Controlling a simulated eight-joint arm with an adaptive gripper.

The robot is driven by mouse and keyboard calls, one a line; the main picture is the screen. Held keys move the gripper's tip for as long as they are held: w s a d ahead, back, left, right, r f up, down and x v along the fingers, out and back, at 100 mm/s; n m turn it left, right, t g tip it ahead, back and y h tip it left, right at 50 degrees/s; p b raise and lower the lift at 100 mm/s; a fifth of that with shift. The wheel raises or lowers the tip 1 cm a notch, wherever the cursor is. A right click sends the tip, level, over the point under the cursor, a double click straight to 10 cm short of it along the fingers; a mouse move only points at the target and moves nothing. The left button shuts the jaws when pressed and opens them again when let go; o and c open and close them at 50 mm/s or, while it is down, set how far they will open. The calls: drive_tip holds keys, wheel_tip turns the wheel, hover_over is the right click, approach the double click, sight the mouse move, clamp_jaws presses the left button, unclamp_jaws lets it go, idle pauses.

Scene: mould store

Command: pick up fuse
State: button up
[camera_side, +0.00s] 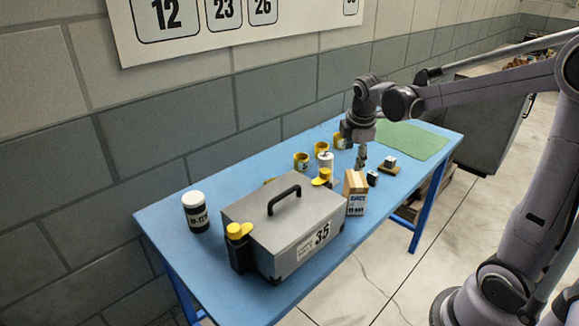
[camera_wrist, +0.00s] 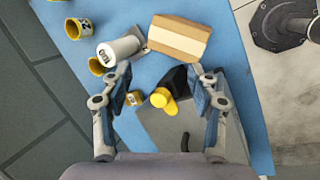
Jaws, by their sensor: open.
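I cannot tell for certain which thing is the fuse. A pale cylinder with a dark label (camera_wrist: 120,49) is the most fuse-like; it appears as a small white cylinder (camera_side: 326,160) among yellow cups in the side view. In the wrist view it lies ahead of and left of the middle of my gripper (camera_wrist: 164,72), near the left finger. My gripper (camera_side: 361,160) is over the table, pointing down, jaws apart, with nothing visibly held. A small dark block with a pale top (camera_side: 372,178) sits to its lower right.
A grey case (camera_side: 275,233) with handle and yellow latches fills the blue table's (camera_side: 165,222) near part. A tan carton (camera_side: 356,194) stands beside it. Yellow cups (camera_side: 301,161) are wall-side. A black-and-white jar (camera_side: 195,212) stands left. The green mat (camera_side: 410,140) is clear.

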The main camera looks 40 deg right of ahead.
sight(372, 174)
drive_tip(key=w+d+f+n+g, duration=0.25)
drive_tip(key=d+f+n, duration=0.4)
drive_tip(key=d, duration=0.55)
drive_tip(key=shift+m+g+h, duration=0.25)
drive_tip(key=shift+h, duration=0.15)
drive_tip(key=x, duration=1.1)
drive_tip(key=shift+s+d+f, duration=0.15)
drive_tip(key=shift+s+d, duration=0.15)
drive_tip(key=shift+d, duration=0.05)
drive_tip(key=c, duration=1.2)
